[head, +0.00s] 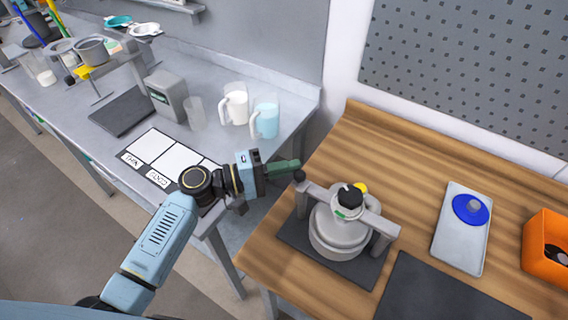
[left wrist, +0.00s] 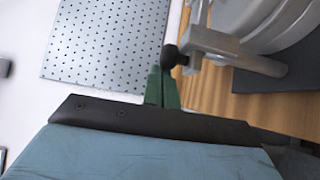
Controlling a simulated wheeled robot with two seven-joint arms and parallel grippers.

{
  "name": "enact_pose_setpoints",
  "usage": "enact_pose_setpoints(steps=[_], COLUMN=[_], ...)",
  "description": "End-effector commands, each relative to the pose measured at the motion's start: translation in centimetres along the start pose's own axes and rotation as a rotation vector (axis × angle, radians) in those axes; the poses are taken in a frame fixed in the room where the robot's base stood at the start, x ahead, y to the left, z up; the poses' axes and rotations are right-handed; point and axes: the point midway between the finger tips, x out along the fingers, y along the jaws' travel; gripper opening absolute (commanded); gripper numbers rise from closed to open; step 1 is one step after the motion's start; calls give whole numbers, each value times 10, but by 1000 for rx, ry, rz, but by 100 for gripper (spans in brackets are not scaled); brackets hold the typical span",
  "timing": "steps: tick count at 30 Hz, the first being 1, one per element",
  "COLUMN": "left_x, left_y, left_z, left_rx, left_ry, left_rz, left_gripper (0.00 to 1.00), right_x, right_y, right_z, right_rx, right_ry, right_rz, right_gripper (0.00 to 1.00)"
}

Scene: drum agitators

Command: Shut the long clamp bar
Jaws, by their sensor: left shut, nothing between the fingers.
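A grey drum agitator (head: 334,234) stands on a dark mat on the wooden bench. A grey bar (head: 318,193), apparently the long clamp bar, crosses its top and ends in a black ball knob (head: 299,176) at the left. My left gripper (head: 296,166) has its green fingers together and empty, their tips right by the knob. In the left wrist view the finger tips (left wrist: 163,72) are beside the knob (left wrist: 172,56), which hides part of them; I cannot tell if they touch. The bar (left wrist: 212,41) runs right from the knob. My right gripper is not in view.
A black cap (head: 350,196) and a yellow part (head: 361,188) sit on top of the drum. To the right are a tray (head: 449,247) with a blue disc and an orange bin (head: 540,240). Jugs (head: 236,106) stand on the grey bench at left.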

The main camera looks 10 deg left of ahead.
Motion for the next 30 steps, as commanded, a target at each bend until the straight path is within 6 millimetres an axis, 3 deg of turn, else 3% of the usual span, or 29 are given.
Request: enact_pose_setpoints(steps=[8,21,30], left_x=[-16,-108,-134], left_y=[-2,-3,0], left_z=[0,0,0], left_rx=[0,0,0], left_ry=[3,2,0], left_rz=[-2,-4,0], left_gripper=[0,0,0], right_x=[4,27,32], right_y=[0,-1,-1], right_z=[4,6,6], right_rx=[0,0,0], right_ry=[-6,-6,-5], right_rz=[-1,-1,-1], right_gripper=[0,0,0])
